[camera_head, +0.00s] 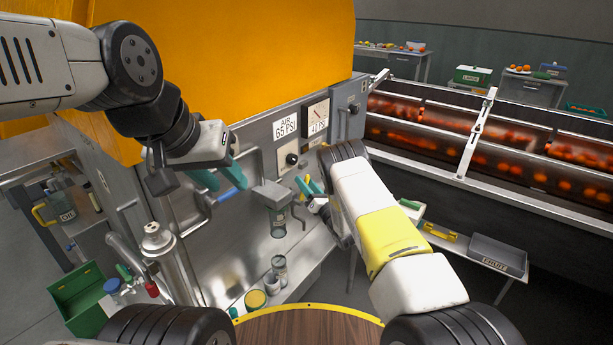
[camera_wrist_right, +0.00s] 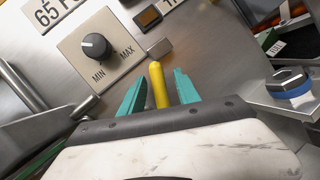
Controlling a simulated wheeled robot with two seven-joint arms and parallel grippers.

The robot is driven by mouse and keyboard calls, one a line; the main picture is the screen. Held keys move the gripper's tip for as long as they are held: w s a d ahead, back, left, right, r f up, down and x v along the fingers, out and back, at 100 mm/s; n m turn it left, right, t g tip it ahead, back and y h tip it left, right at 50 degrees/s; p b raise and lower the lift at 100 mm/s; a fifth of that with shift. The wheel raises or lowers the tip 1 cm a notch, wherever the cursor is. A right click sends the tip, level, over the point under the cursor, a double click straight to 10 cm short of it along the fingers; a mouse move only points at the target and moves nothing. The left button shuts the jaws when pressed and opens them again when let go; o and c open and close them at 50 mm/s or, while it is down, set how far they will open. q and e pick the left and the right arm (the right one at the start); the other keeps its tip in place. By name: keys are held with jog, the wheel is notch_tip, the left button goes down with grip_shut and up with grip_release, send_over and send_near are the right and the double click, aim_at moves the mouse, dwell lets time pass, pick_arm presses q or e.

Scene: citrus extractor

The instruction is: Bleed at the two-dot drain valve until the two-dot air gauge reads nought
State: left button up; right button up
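A square white gauge (camera_head: 318,115) on the grey machine front has a dark needle and a plate reading about 40 PSI. A clear bowl (camera_head: 278,224) hangs under a grey block below the panel. I cannot make out two-dot marks on a gauge or valve. My right gripper (camera_head: 311,187) is at the panel, its teal fingers apart. In the right wrist view, a yellow lever (camera_wrist_right: 158,84) stands between the fingers (camera_wrist_right: 159,92), with gaps on both sides. My left gripper (camera_head: 221,178) is open and empty, in front of the panel near a blue-ended bar.
A MIN/MAX knob (camera_wrist_right: 95,46) sits beside the AIR 65 PSI plate (camera_head: 286,128). Small jars (camera_head: 278,265) stand on the ledge below. A green box (camera_head: 82,300) is at lower left.

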jog(key=v, duration=0.8)
jog(key=shift+w, duration=0.1)
jog(key=w+d+r+m+h, duration=0.3)
jog(key=w+r+m+h, duration=0.15)
jog(key=r, duration=0.25)
jog(key=w+d+r+m+h, duration=0.3)
jog(key=d+r+m, duration=0.1)
jog(key=r+m, duration=0.25)
jog(key=s+d+r+m+g+h, duration=0.2)
jog(key=s+d+r+m, duration=0.1)
jog(key=r+m, duration=0.3)
jog(key=s+d+r+m+g+h, duration=0.1)
jog(key=s+d+r+m, duration=0.15)
jog(key=r+m, duration=0.4)
jog(key=s+r+m+g, duration=0.2)
jog(key=s+r+m, duration=0.15)
jog(key=s, duration=0.55)
jog(key=s+r+m+g, duration=0.25)
jog(key=s+r, duration=0.25)
jog(key=s, duration=0.5)
jog(key=s+a+m+g, duration=0.1)
jog(key=s+m+g, duration=0.2)
jog(key=s, duration=1.9)
jog(key=f+m+y, duration=0.1)
jog(key=m, duration=0.3)
jog(key=shift+s+g, duration=0.3)
jog(key=shift+g, duration=0.05)
